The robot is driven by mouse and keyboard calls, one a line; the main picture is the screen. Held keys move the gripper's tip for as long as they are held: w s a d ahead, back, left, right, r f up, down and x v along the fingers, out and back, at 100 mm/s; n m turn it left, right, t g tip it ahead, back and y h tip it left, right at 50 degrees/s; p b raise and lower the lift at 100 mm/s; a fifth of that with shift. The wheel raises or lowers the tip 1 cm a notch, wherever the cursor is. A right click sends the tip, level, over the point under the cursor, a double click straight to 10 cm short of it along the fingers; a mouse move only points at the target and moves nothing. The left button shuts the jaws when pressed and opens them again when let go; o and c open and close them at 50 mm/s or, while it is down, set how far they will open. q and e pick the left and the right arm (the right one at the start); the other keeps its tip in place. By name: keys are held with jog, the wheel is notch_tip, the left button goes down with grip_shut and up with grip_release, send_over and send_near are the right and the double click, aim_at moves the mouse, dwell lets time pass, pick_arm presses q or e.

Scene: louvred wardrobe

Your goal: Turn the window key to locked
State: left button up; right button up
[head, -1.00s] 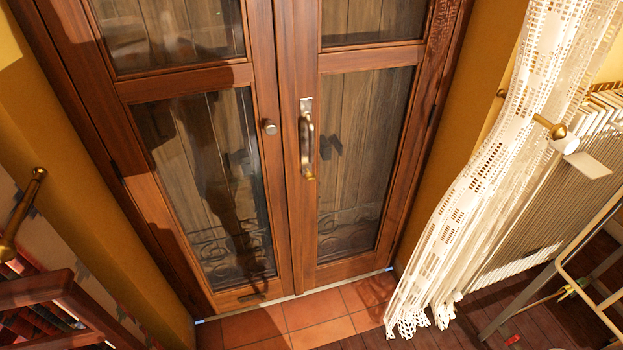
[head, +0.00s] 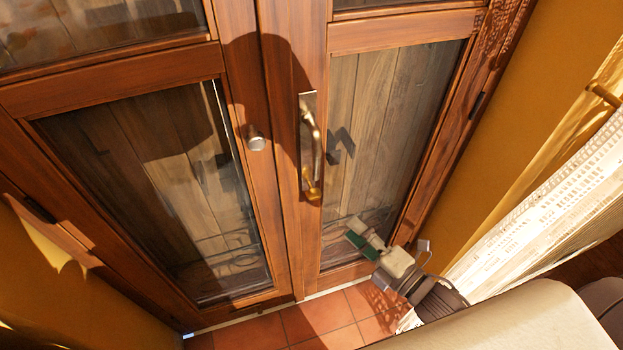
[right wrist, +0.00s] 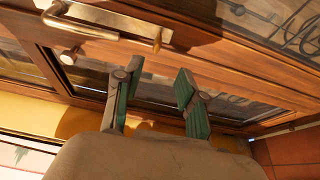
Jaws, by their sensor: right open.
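The window key (head: 313,189) is a small brass piece at the lower end of the upright handle plate (head: 305,115) on the right-hand door. It also shows in the right wrist view (right wrist: 157,40), beyond the fingers. Its exact turn is hard to tell. The curved metal door handle (head: 316,140) stands above it on the same plate. My right gripper (head: 354,234) is open and empty, below and to the right of the key and apart from it. In the right wrist view its two green-padded fingers (right wrist: 161,78) are spread. My left gripper is out of view.
A round metal knob (head: 256,139) sits on the left-hand door. Both wooden doors are glazed and look closed. A white lace curtain (head: 560,210) hangs at the right. Terracotta tiles (head: 320,318) lie below. The space before the key is clear.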

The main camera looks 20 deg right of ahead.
aim_at(314, 193)
jog(key=x, duration=0.4)
jog(key=p+x, duration=0.1)
jog(key=x, duration=0.7)
jog(key=shift+w+a+r, duration=0.15)
jog(key=shift+a+r, duration=0.1)
jog(key=shift+w+a+p, duration=0.15)
jog(key=shift+w+p, duration=0.15)
jog(key=shift+w, duration=0.1)
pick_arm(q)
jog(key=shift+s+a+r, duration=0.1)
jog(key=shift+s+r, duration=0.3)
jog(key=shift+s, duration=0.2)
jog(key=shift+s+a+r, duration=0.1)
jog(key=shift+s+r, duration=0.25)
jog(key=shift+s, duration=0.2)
pick_arm(e)
grip_shut()
